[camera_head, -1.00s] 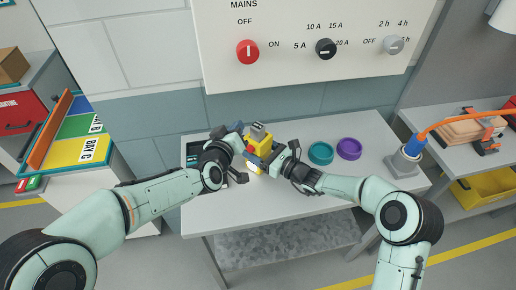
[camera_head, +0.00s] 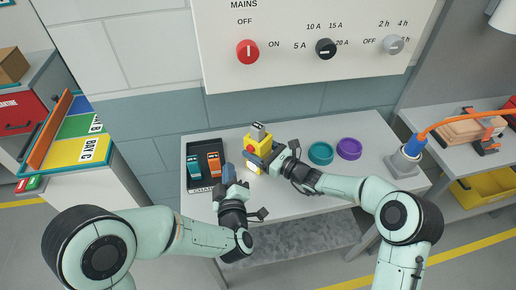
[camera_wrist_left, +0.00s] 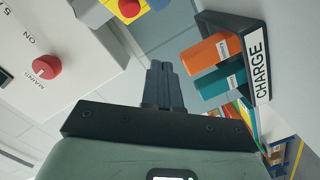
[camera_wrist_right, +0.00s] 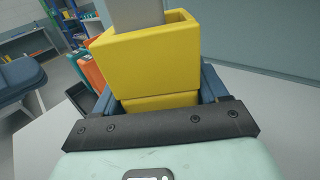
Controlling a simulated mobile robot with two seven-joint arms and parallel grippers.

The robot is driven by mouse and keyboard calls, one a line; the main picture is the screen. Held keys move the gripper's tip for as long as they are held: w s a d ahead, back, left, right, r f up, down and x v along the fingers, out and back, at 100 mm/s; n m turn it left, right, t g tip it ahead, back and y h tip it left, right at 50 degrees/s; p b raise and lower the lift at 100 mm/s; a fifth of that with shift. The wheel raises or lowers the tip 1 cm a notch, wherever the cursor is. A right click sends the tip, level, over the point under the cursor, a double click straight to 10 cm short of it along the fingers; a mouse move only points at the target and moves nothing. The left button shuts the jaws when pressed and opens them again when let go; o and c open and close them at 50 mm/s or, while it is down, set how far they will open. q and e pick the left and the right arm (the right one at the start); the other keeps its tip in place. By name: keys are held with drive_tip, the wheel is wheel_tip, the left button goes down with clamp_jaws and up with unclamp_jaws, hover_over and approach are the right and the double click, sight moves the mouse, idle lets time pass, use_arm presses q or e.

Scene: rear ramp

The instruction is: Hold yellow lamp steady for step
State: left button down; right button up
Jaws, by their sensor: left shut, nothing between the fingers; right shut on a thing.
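The yellow lamp (camera_head: 256,146) stands upright on the grey table, with a grey block at its top and a red button on its side. It fills the middle of the right wrist view (camera_wrist_right: 150,65), and part of it shows at the top of the left wrist view (camera_wrist_left: 104,8). My right gripper (camera_head: 268,155) is shut on the lamp from the right; its fingers show at both sides of the yellow body. My left gripper (camera_head: 228,172) is shut and empty, apart from the lamp, in front of it and to the left. Its fingertips are together in the left wrist view (camera_wrist_left: 160,72).
A black CHARGE tray (camera_head: 188,150) at the table's left holds a teal pack (camera_head: 194,168) and an orange pack (camera_head: 213,165). A teal ring (camera_head: 320,153) and a purple ring (camera_head: 349,149) lie right of the lamp. The mains panel (camera_head: 290,70) hangs behind.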

use_arm(q)
drive_tip(key=shift+w+d, duration=0.95)
drive_tip(key=shift+w, duration=0.25)
drive_tip(key=shift+w+d, duration=0.9)
drive_tip(key=shift+w, duration=0.25)
drive_tip(key=shift+w, duration=0.1)
drive_tip(key=shift+w+d, duration=0.25)
idle(0.5)
drive_tip(key=shift+s+a, duration=0.3)
drive_tip(key=shift+s, duration=0.05)
idle(0.4)
drive_tip(key=s+a, duration=0.3)
drive_tip(key=s, duration=0.1)
drive_tip(key=shift+s+a, duration=0.35)
drive_tip(key=shift+s, duration=0.05)
